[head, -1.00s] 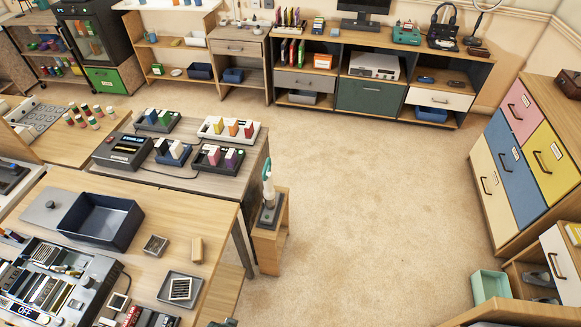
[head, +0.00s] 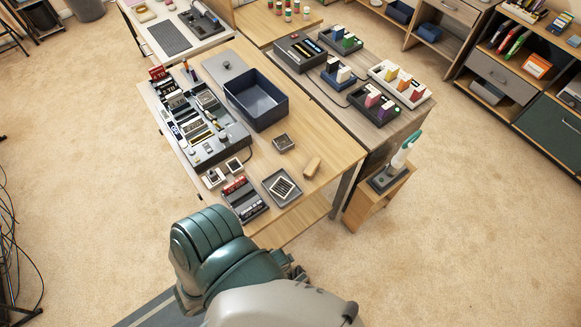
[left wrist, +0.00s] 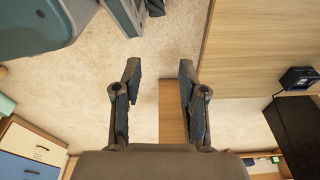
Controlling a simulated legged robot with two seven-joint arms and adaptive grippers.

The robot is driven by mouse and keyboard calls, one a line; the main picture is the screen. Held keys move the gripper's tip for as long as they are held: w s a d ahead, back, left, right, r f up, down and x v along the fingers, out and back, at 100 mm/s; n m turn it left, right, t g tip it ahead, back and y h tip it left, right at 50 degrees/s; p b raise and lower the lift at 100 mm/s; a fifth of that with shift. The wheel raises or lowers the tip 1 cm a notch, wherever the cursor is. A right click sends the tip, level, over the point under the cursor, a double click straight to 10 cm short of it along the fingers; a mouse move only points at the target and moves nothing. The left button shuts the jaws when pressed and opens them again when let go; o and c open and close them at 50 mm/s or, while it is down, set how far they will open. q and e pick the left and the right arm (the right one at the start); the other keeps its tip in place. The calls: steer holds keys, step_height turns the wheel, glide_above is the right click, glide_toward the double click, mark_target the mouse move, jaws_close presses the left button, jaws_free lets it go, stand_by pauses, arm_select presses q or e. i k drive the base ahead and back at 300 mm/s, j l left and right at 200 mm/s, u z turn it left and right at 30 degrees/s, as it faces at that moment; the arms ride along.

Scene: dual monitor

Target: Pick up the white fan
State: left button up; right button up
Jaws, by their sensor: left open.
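No thing is plainly a fan at this size. Two small white square pieces with dark middles, the left piece (head: 213,177) and the right piece (head: 234,165), lie near the front of the wooden desk. A larger pale square with dark slats (head: 283,187) lies in a shallow grey tray (head: 268,184) to their right. I cannot tell which is the white fan. My left gripper (left wrist: 160,75) is open and empty in the left wrist view, with floor and a wooden part beyond its fingers. In the head view my arm rises below the desk; its fingers cannot be made out. My right gripper is not in view.
The wooden desk (head: 318,130) also holds a dark blue bin (head: 256,100), a grey equipment panel (head: 222,147), a red-and-black block (head: 243,198) and a small tan block (head: 312,167). A small wooden stand (head: 367,207) is at its right. Open floor (head: 470,240) lies farther right.

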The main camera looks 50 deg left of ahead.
mark_target(282, 188)
steer(key=u, duration=1.7)
